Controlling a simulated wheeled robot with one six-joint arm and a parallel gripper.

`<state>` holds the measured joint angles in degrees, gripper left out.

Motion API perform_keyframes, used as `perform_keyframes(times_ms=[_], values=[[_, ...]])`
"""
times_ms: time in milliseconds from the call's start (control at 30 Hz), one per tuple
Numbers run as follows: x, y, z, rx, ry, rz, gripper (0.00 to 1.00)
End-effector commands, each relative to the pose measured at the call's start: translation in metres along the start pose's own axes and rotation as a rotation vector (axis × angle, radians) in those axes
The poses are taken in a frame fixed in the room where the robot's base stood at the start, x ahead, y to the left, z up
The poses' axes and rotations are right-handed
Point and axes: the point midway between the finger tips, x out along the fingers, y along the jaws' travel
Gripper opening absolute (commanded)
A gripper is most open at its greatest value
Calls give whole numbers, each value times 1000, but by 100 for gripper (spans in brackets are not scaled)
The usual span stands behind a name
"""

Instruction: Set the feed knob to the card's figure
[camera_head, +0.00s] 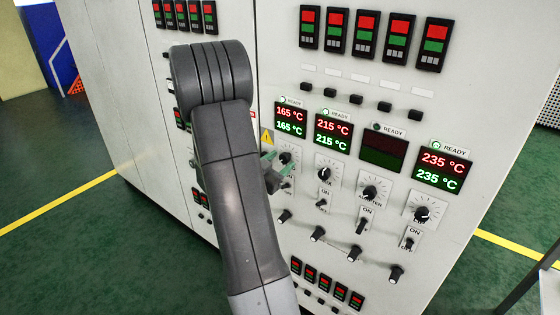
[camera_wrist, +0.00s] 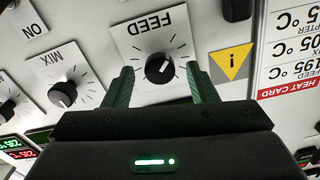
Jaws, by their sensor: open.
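In the wrist view the feed knob (camera_wrist: 158,68) is a black dial with a white pointer mark on a white plate, seen upside down. My gripper (camera_wrist: 160,72) is open, with one green finger on each side of the knob and visible gaps. In the head view my gripper (camera_head: 269,165) is at the left end of the knob row, close to the feed knob (camera_head: 285,157). The feed display (camera_head: 290,120) reads 165 °C in red and green. The heat card (camera_wrist: 290,75) is upside down and cut off. Its line nearest the red header appears to read 195 °C.
The mix knob (camera_wrist: 62,93) is beside the feed plate. A yellow warning sign (camera_wrist: 230,64) lies between the feed plate and card. Toggle switches (camera_head: 322,202) and several small black knobs (camera_head: 318,234) project below the dials. The adapter display (camera_head: 382,151) is dark.

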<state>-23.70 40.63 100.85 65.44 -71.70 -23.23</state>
Motion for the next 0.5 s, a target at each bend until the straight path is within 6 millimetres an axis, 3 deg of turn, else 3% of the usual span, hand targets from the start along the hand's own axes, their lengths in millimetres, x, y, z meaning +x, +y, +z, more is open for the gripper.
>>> perform_keyframes(times_ms=[333, 367, 500], values=[[5, 0, 0, -1, 0, 0, 52], [5, 0, 0, -1, 0, 0, 50], [5, 0, 0, -1, 0, 0, 23]])
